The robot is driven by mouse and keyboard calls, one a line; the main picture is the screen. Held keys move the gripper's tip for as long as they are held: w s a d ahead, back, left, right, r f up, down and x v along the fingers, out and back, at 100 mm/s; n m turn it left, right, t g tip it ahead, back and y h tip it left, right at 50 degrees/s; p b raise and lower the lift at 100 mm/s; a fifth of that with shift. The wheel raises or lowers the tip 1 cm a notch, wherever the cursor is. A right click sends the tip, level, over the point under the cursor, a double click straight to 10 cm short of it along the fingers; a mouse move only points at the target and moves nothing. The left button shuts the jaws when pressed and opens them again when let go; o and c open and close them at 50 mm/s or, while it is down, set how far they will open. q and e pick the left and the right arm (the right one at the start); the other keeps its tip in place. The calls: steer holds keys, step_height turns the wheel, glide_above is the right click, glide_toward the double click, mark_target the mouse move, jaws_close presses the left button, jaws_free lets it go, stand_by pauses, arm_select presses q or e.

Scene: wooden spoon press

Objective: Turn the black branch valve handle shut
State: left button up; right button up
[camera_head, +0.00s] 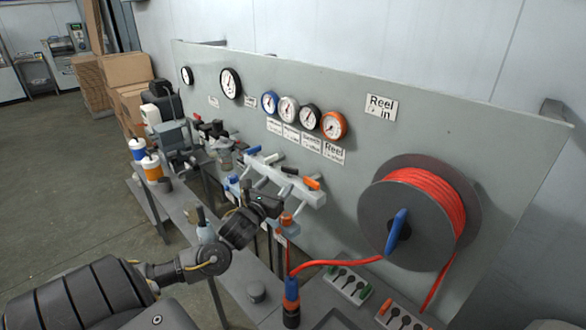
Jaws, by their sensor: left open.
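The pale valve manifold (283,187) stands in front of the grey panel, with a row of coloured handles along its top. The black branch valve handle (290,170) sits between a blue handle (253,150) and an orange handle (312,183). My left arm comes in from the lower left. My left gripper (264,203) is open, in front of and below the manifold, a little left of and lower than the black handle in the picture. It appears apart from that handle. The gripper hides part of the piping below. My right gripper is out of view.
A reel of red hose (450,200) with a blue crank (397,232) is mounted on the panel at right. Red hose runs to a blue fitting (291,290) on the bench. Gauges line the panel. A switch box (347,283) and bottles (152,165) stand on the bench.

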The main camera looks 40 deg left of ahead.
mark_target(288, 170)
arm_select(q)
steer(key=p+x, duration=0.2)
steer(key=x, duration=0.6)
steer(key=shift+w+a, duration=0.4)
steer(key=shift+w, duration=0.3)
steer(key=shift+w+a+f+p, duration=0.1)
steer(key=shift+w+p, duration=0.2)
steer(key=shift+w, duration=0.05)
steer(key=shift+c, duration=0.2)
steer(key=c, duration=0.7)
steer(key=shift+o, duration=0.2)
steer(key=shift+a+m+h+b, duration=0.15)
steer(key=shift+m+h+b, duration=0.55)
steer(key=shift+h, duration=0.2)
steer(key=m+h+b, duration=0.2)
steer(key=h+b, duration=0.1)
steer(key=h, duration=0.1)
steer(key=shift+f+m+t, duration=0.15)
steer(key=shift+m+t, duration=0.15)
steer(key=shift+t, duration=0.1)
steer(key=shift+h+b, duration=0.35)
steer(key=shift+h, duration=0.15)
steer(key=shift+r+m, duration=0.2)
steer(key=shift+m, duration=0.1)
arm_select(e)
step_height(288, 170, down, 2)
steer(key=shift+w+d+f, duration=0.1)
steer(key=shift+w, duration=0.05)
arm_select(q)
steer(key=o, duration=0.7)
